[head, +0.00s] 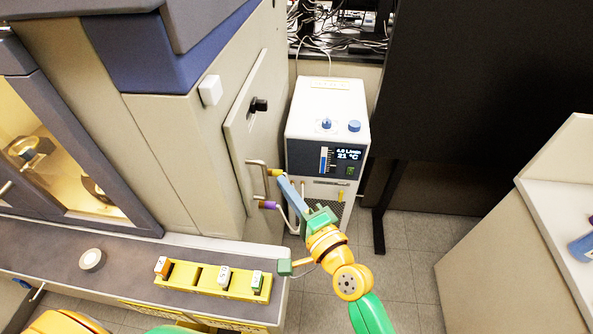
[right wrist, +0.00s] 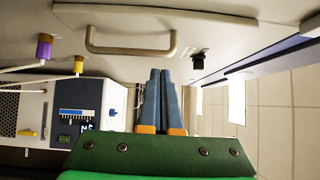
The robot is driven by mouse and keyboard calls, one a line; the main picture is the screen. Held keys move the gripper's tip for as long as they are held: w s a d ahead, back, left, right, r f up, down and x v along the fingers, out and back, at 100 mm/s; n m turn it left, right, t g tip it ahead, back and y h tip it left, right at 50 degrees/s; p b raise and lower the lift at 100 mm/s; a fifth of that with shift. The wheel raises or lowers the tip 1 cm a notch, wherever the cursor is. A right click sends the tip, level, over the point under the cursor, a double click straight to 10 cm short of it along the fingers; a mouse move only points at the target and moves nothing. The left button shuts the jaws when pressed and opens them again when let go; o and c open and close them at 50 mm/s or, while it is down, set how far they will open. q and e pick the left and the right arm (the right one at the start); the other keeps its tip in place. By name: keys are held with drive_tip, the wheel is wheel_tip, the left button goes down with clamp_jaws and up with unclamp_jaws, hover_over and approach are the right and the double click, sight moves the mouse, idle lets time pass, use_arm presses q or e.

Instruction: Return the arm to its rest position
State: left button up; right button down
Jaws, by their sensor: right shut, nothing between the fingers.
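My right gripper (head: 283,181) is in front of the white chiller unit (head: 318,105), near the cabinet's side door (head: 245,130) and its bent metal handle (head: 252,178). Its two blue-grey fingers lie close together with nothing between them. In the right wrist view the shut fingers (right wrist: 161,72) point toward the door panel, beside the door handle (right wrist: 130,50). I cannot tell whether the fingertips touch anything. Only orange and green parts of my other arm show at the bottom left of the head view; the left gripper itself is not seen.
Hose fittings, one yellow (head: 275,172) and one purple (head: 267,205), sit beside the gripper. A yellow rack (head: 210,283) with small labelled blocks and a round white puck (head: 92,259) stand on the bench. Open floor (head: 408,215) lies right of my right arm, before a pale counter (head: 520,240).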

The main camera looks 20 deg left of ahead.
drive_tip(key=s+a+p, duration=0.1)
drive_tip(key=s+a, duration=0.2)
drive_tip(key=s, duration=0.2)
drive_tip(key=s+d+f+n+g+h, duration=0.35)
drive_tip(key=d+f, duration=0.25)
drive_tip(key=d, duration=0.2)
drive_tip(key=s+d+f+n+g+h, duration=0.25)
drive_tip(key=d+f+n, duration=0.25)
drive_tip(key=d, duration=0.3)
drive_tip(key=s+d+f+n+g+h, duration=0.1)
drive_tip(key=s+d+h, duration=0.3)
drive_tip(key=d, duration=0.4)
drive_tip(key=s+d+f+n+g+h, duration=0.15)
drive_tip(key=s+d+h, duration=0.25)
drive_tip(key=d, duration=0.4)
wheel_tip(320, 180, down, 12)
drive_tip(key=r, duration=0.1)
use_arm(q)
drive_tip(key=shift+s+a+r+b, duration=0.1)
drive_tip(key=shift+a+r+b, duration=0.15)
drive_tip(key=shift+b, duration=0.3)
use_arm(e)
drive_tip(key=s+d+f+g, duration=0.2)
drive_tip(key=s+f, duration=1.2)
drive_tip(key=f, duration=0.4)
drive_tip(key=shift+g, duration=0.35)
drive_tip(key=shift+s, duration=0.1)
